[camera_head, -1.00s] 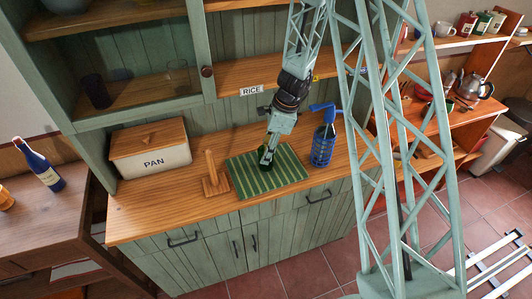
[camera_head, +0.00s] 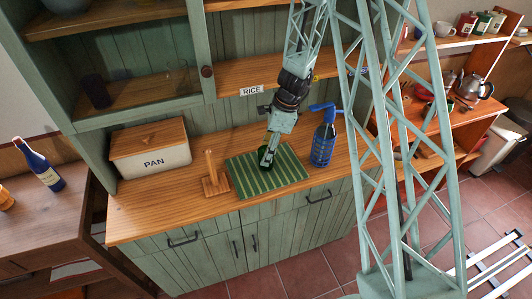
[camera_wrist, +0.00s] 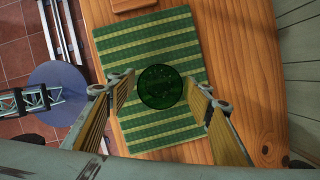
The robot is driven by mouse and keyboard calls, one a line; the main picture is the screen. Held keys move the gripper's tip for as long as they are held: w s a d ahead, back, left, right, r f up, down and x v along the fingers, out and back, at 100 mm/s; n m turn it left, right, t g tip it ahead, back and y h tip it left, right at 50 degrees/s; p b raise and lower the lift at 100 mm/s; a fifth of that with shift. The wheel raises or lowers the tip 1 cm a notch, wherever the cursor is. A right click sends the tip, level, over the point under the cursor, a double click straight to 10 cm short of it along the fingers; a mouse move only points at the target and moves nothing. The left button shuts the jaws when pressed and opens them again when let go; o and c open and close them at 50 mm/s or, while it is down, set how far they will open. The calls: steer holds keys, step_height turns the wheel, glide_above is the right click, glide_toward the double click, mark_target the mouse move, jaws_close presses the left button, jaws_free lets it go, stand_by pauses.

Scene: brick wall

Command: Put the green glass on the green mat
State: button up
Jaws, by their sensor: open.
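The green glass (camera_wrist: 160,87) is dark and see-through, and the wrist view looks down on its round shape. It appears to stand on the green mat (camera_wrist: 150,32), which has lighter stripes. In the head view the mat (camera_head: 290,172) lies on the wooden counter, and the glass is mostly hidden by my gripper (camera_head: 267,158). My gripper (camera_wrist: 168,93) is open, with one finger on each side of the glass. A gap shows between each finger and the glass in the wrist view.
A wooden stand with an upright post (camera_head: 211,172) is just left of the mat. The PAN box (camera_head: 150,153) is farther left. A shelf (camera_head: 245,78) overhangs behind. The counter's front left is clear.

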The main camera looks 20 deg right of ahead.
steer(key=v, duration=1.1)
steer(key=shift+d+r+p, duration=0.15)
steer(key=shift+r+p, duration=0.15)
steer(key=shift+r, duration=0.05)
steer(key=shift+s+r, duration=0.1)
stand_by(0.5)
steer(key=s+a+r+n+t+h, duration=0.1)
steer(key=s+a+r+n, duration=0.1)
steer(key=s+r+n, duration=0.7)
steer(key=s+a+r+n, duration=0.25)
steer(key=s+r, duration=0.75)
steer(key=r, duration=0.7)
steer(key=s+r+n, duration=0.2)
steer(key=s+n, duration=0.1)
steer(key=s, duration=0.5)
steer(key=s+d+r+n+t+h, duration=0.1)
steer(key=s+r+n, duration=0.2)
steer(key=s, duration=0.6)
steer(key=s+r+n+t, duration=0.1)
steer(key=s+r+n, duration=0.2)
steer(key=s, duration=0.5)
steer(key=shift+s+d+n+h, duration=0.15)
steer(key=shift+s+n+h, duration=0.1)
steer(key=shift+n+h, duration=0.2)
